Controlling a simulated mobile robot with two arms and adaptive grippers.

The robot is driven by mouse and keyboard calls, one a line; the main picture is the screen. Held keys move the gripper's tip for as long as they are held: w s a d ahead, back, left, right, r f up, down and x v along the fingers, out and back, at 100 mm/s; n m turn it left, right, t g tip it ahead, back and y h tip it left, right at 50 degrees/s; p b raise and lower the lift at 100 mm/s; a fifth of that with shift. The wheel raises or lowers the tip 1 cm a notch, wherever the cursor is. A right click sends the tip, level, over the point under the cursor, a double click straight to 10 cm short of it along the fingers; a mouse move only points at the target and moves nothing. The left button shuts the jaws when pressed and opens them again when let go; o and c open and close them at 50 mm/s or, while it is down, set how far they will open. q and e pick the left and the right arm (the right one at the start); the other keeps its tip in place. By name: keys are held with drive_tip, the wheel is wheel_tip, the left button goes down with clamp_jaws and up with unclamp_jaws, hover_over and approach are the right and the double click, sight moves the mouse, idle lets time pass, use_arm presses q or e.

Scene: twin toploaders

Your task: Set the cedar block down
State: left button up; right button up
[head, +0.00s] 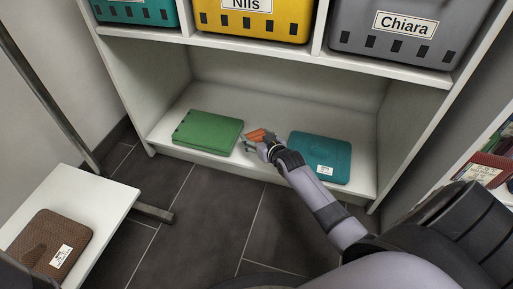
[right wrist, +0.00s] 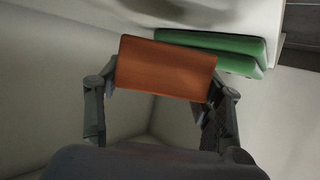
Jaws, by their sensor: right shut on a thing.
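The cedar block (head: 257,135) is a small orange-brown block between the fingers of my right gripper (head: 259,143). In the right wrist view the block (right wrist: 165,68) spans the gap between the two fingers, and my right gripper (right wrist: 160,92) is shut on it. In the head view the block is over the white bottom shelf (head: 262,118), between a green folded item and a teal one. The gripper partly hides it there, and I cannot tell whether it touches the shelf. My left gripper is not in view.
The green item (head: 208,131) lies left of the block; the teal item (head: 320,157) lies right. The shelf behind is bare. Teal, yellow (head: 252,20) and grey (head: 405,33) bins stand above. A white table (head: 100,189) with a brown item (head: 48,243) is at left.

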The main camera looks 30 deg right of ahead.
wheel_tip(320, 180, down, 4)
drive_tip(key=shift+r+b, duration=0.15)
drive_tip(key=shift+b, duration=1)
drive_tip(key=shift+r, duration=0.15)
drive_tip(key=o, duration=1.2)
drive_tip(key=shift+c, duration=0.2)
